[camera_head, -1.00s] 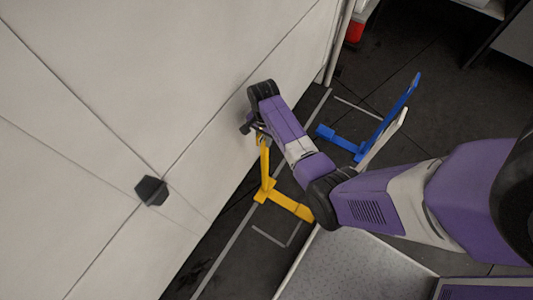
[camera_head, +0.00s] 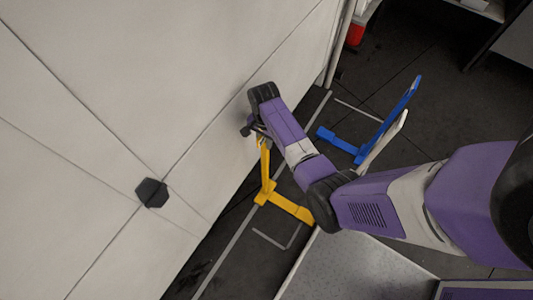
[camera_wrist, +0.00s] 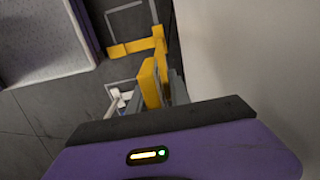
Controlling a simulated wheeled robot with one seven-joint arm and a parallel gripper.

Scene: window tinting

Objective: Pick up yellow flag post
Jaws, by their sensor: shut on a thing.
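The yellow flag post (camera_head: 266,178) stands upright on the dark floor close to the pale wall, its foot bars spreading at the bottom. In the wrist view the yellow post (camera_wrist: 148,82) rises toward the camera, with its top between the grey fingers. My gripper (camera_head: 259,139) is at the top of the post and is shut on it. It also shows in the wrist view (camera_wrist: 158,92). The fingertips are partly hidden behind my wrist in the head view.
A blue post (camera_head: 391,117) stands on the floor to the right, beside a white post (camera_head: 386,139). The pale wall (camera_head: 130,90) with a dark knob (camera_head: 151,192) is close on the left. Floor markings (camera_head: 277,240) lie near the post's foot.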

